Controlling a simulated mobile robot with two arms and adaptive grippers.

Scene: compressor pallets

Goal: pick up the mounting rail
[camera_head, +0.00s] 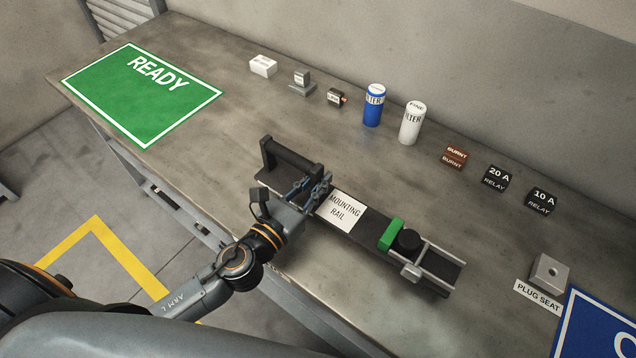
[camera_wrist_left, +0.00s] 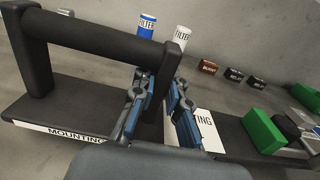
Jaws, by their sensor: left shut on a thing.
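The mounting rail (camera_head: 375,224) is a long dark plate lying on the grey table, with a white label reading MOUNTING RAIL. A black bar handle (camera_head: 290,161) stands at its left end, and a green block and a black round knob sit toward its right end. My left gripper (camera_head: 318,187) is at the right end of the handle. In the left wrist view, the two blue-grey fingers of this gripper (camera_wrist_left: 158,105) are shut around the handle's right upright. The rail seems to rest on the table. My right gripper is not in view.
A green READY mat (camera_head: 100,118) lies at the left. Along the back stand a blue filter (camera_head: 374,106), a white filter (camera_head: 412,124), a brown burnt relay (camera_head: 454,157) and two black relays (camera_head: 497,179). A grey plug seat (camera_head: 548,272) is at the right.

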